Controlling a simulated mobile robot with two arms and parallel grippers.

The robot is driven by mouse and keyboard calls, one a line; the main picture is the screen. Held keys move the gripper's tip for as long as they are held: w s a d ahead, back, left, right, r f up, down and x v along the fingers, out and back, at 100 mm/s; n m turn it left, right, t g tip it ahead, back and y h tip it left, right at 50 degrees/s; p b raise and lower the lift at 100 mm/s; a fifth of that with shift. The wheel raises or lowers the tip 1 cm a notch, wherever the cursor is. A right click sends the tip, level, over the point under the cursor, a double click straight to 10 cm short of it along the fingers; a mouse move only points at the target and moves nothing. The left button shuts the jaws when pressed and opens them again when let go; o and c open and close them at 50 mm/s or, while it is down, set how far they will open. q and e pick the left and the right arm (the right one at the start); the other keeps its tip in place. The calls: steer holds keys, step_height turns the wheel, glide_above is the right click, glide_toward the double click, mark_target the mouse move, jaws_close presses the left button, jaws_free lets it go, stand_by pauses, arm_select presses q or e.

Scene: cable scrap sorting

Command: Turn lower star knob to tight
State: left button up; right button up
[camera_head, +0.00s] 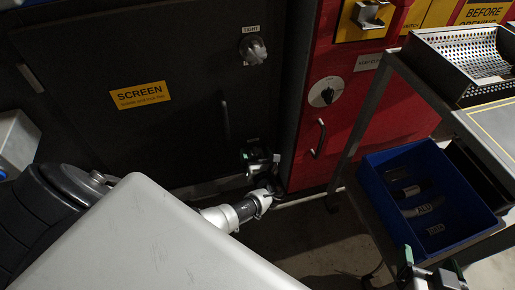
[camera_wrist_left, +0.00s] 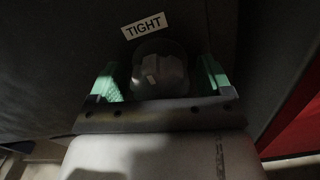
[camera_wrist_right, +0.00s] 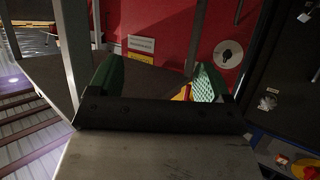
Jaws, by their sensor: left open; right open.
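In the head view my left gripper (camera_head: 259,160) is low at the dark door's right edge and mostly hides the lower knob. The upper star knob (camera_head: 253,49) sits above, under its own TIGHT label. My right gripper (camera_head: 432,267) is open and empty at the lower right; its fingers also show in the right wrist view (camera_wrist_right: 158,78).
The dark door (camera_head: 90,75) carries a yellow SCREEN sign (camera_head: 140,95) and a thin handle. Right of it is a red cabinet (camera_head: 325,55) with a rotary switch (camera_head: 325,92) and handle. A blue bin (camera_head: 375,168) with dark pieces and a perforated metal tray (camera_head: 460,50) stand at right.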

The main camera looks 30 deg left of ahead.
arm_select(q)
steer(key=p+v, duration=0.2)
steer(key=v, duration=0.8)
steer(key=shift+s+d, duration=0.2)
steer(key=shift+d, duration=0.1)
arm_select(e)
steer(key=s+d+f+g+h, duration=0.1)
steer(key=s+d+f+g, duration=0.1)
steer(key=s+f+g, duration=0.3)
steer(key=shift+s+d+g+h, duration=0.4)
steer(key=shift+s+g, duration=0.3)
steer(key=shift+s, duration=0.05)
